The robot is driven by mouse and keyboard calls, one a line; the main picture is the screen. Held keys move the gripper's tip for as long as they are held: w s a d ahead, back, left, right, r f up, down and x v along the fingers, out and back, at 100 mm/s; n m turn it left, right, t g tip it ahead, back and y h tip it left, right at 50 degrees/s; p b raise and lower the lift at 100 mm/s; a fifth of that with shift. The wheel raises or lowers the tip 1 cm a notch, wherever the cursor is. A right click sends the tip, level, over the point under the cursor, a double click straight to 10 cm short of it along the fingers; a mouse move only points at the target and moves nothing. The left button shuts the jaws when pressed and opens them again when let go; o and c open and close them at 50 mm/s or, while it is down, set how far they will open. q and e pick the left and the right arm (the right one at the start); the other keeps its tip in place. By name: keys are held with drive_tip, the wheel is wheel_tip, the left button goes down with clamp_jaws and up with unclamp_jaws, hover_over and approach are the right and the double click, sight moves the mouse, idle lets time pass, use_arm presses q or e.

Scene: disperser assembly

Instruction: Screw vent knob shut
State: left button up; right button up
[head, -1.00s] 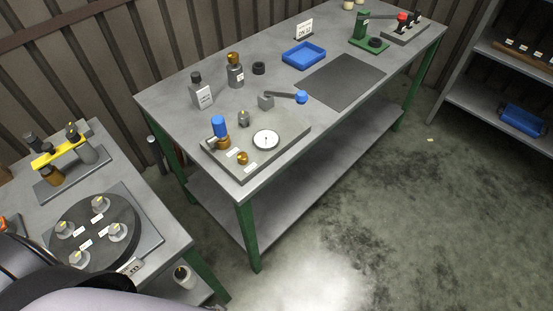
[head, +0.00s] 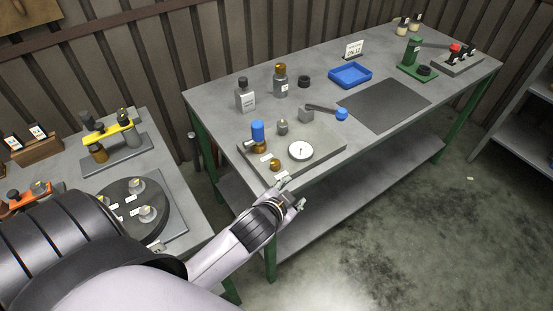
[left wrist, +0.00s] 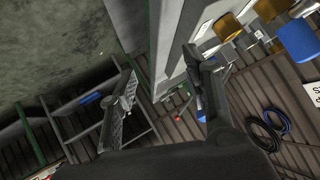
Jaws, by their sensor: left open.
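The flat grey panel (head: 326,163) lies on the front left of the large workbench. It carries a round white dial (head: 300,150), a blue-topped brass fitting (head: 258,132), a grey knob (head: 282,127) and a small brass knob (head: 275,164) near its front edge, beside white labels. I cannot read which is the vent knob. My left gripper (head: 290,195) is open and empty, just off the bench's front edge, apart from the brass knob. In the left wrist view the open fingers (left wrist: 160,68) show, with the brass knob (left wrist: 228,27) and blue top (left wrist: 298,40) at upper right. My right gripper is not visible.
Behind the panel stand a grey bottle (head: 245,95), a brown-topped bottle (head: 280,80) and a lever with a blue end (head: 325,110). A blue tray (head: 350,74) and dark mat (head: 384,105) lie further right. A side table with a black turntable (head: 125,222) is at left.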

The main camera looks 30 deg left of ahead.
use_arm(q)
drive_tip(key=w+d+r+m+t+h, duration=0.2)
drive_tip(key=w+r+m+t, duration=0.1)
drive_tip(key=r, duration=0.5)
drive_tip(key=w+d+r+m+t+h, duration=0.2)
drive_tip(key=w+r+t, duration=0.1)
drive_tip(key=r, duration=0.5)
drive_tip(key=w+d+r+m+t+h, duration=0.2)
drive_tip(key=w+d+r+m+t, duration=0.15)
drive_tip(key=r, duration=0.45)
drive_tip(key=s+d+r+m+g+h, duration=0.1)
drive_tip(key=d+r+m+g+h, duration=0.3)
drive_tip(key=m+h, duration=0.35)
drive_tip(key=s+d+r+m+g+h, duration=0.1)
drive_tip(key=d+r+m+g+h, duration=0.2)
drive_tip(key=d+m+h, duration=0.45)
drive_tip(key=m+g+y, duration=1.1)
drive_tip(key=g+y, duration=0.2)
drive_tip(key=y, duration=0.7)
approach(275, 162)
wheel_tip(275, 162, down, 9)
drive_tip(key=p, duration=0.3)
drive_tip(key=shift+w+a+r, duration=0.1)
drive_tip(key=shift+w, duration=0.05)
